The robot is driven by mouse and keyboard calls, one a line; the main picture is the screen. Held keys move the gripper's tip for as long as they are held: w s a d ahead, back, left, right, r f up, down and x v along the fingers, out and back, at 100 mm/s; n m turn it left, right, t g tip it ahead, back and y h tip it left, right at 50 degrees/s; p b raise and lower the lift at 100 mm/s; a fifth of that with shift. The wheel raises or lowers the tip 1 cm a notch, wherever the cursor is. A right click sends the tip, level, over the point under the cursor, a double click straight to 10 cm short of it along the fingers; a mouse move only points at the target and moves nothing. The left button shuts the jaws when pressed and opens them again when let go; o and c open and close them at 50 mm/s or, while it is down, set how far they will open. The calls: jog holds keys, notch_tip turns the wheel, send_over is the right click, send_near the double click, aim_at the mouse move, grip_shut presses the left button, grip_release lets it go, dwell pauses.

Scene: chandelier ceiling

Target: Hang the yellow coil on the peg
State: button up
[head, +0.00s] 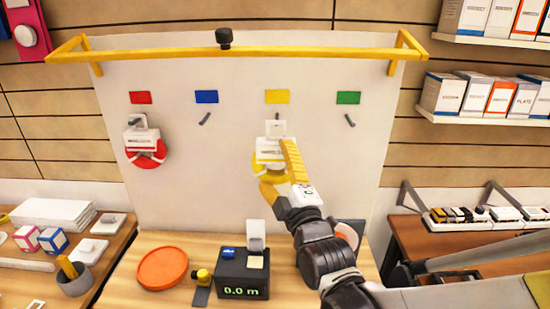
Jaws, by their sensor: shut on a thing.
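The yellow coil (265,167), with a white label and a white tab on top, is upright against the pale board, below the yellow marker (277,97). My gripper (279,168) is shut on it from the front right, and its yellow finger covers the coil's right side. The peg under the yellow marker is mostly hidden behind the white tab. I cannot tell whether the tab's hole is around that peg or only in front of it.
A red coil (147,159) hangs under the red marker. The pegs under the blue (205,118) and green (350,120) markers are bare. A yellow rail (170,54) crosses above. An orange dish (162,267) and a dark display box (243,275) stand on the bench below.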

jog(key=w+f+b, duration=0.1)
jog(key=w+b, duration=0.1)
jog(key=w, duration=0.6)
jog(key=shift+w+d+f, duration=0.15)
jog(key=shift+w+f, duration=0.05)
dwell(0.5)
dwell(0.5)
